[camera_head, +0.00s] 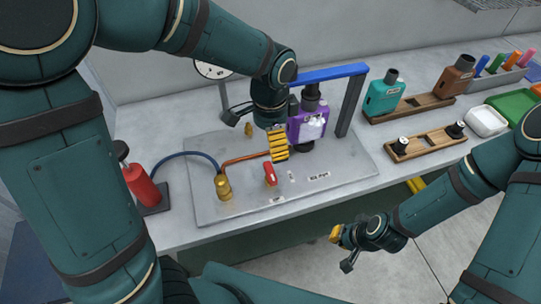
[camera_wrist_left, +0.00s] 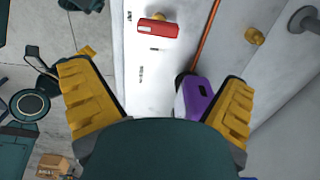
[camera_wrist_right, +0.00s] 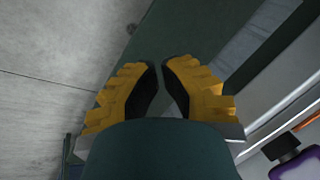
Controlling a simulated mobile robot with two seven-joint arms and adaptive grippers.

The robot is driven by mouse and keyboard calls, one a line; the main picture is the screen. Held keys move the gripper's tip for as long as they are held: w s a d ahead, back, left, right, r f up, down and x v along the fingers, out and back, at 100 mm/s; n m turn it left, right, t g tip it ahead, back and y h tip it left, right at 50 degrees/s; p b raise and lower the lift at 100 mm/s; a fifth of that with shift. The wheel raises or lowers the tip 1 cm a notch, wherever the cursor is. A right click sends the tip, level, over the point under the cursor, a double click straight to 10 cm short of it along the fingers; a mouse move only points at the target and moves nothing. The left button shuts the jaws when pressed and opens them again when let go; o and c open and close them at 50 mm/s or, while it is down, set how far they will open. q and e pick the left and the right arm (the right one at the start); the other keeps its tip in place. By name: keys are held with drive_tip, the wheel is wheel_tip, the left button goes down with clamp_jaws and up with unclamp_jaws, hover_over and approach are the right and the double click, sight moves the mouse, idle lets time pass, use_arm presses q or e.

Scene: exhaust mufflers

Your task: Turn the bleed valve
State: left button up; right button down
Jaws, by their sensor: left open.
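A small valve with a red handle (camera_head: 270,174), probably the bleed valve, stands on the grey metal plate (camera_head: 230,206). It also shows near the top of the left wrist view (camera_wrist_left: 157,28). My left gripper (camera_head: 278,150) is above and behind the red handle, in front of a purple pump-like body (camera_head: 308,130). Its yellow fingers are spread wide with nothing between them, and it does not touch the handle. My right gripper (camera_head: 335,235) hangs in front of the table, away from the valve. Its fingertips almost meet (camera_wrist_right: 161,66), with nothing between them.
A brass fitting (camera_head: 223,188) with a blue hose and a copper pipe stands left of the handle. A blue-topped frame (camera_head: 330,73) spans the purple body. A red cylinder (camera_head: 142,184) stands at the left. Wooden holders (camera_head: 428,144) are at the right.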

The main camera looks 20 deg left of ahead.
sight(270, 171)
use_arm(q)
drive_tip(key=f+b, duration=0.1)
drive_tip(key=f, duration=0.6)
drive_tip(key=f+b, duration=0.2)
drive_tip(key=f, duration=0.4)
drive_tip(key=shift+s+f, duration=0.2)
drive_tip(key=shift+f, duration=0.15)
use_arm(e)
drive_tip(key=f, duration=0.1)
drive_tip(key=s+f, duration=0.1)
drive_tip(key=f, duration=0.1)
drive_tip(key=shift+s, duration=0.2)
use_arm(q)
drive_tip(key=c, duration=1.1)
